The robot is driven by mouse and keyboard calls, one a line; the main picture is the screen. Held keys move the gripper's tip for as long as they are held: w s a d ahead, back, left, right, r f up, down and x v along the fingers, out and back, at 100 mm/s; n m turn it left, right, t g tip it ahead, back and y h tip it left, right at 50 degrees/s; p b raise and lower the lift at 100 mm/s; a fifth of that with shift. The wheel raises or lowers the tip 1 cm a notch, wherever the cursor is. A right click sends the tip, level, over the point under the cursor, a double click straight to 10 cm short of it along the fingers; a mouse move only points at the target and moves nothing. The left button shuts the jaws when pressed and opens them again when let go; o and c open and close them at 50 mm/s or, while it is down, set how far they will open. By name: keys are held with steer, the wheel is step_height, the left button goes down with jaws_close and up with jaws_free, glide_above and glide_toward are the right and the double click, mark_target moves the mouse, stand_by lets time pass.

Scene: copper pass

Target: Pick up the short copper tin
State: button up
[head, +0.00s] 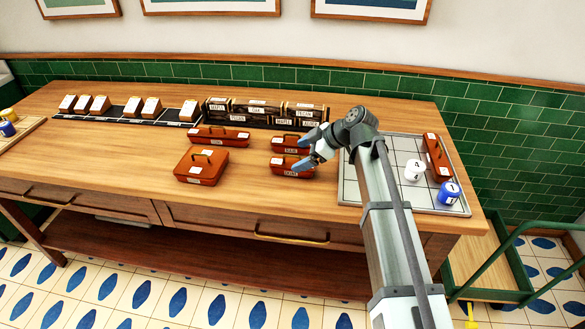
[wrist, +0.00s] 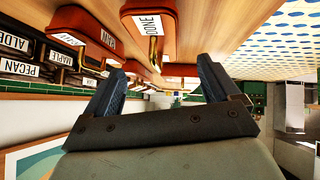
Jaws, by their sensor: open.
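Two small copper-brown tins with handles and white labels stand on the wooden counter just left of my gripper (head: 306,150): a rear one (head: 287,145) and a front one (head: 285,170). A long tin (head: 215,139) and a large square tin (head: 190,168) stand further left. I cannot tell for sure which is the short one. My gripper is open and empty, with its blue fingers spread and pointing left beside the two small tins. In the wrist view, its fingers (wrist: 160,72) are apart, with one labelled tin (wrist: 165,45) close beyond them and another tin (wrist: 82,22) to the left.
A gridded tray (head: 385,195) on the right holds another copper tin (head: 436,158), a white canister (head: 414,170) and a blue canister (head: 449,194). Dark labelled boxes (head: 257,108) and a rack of white-labelled blocks (head: 125,113) line the back. The counter's front strip is clear.

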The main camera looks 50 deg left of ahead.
mark_target(285, 162)
steer(key=shift+x, duration=2.95)
steer(key=shift+r, duration=0.15)
steer(key=c, duration=1.6)
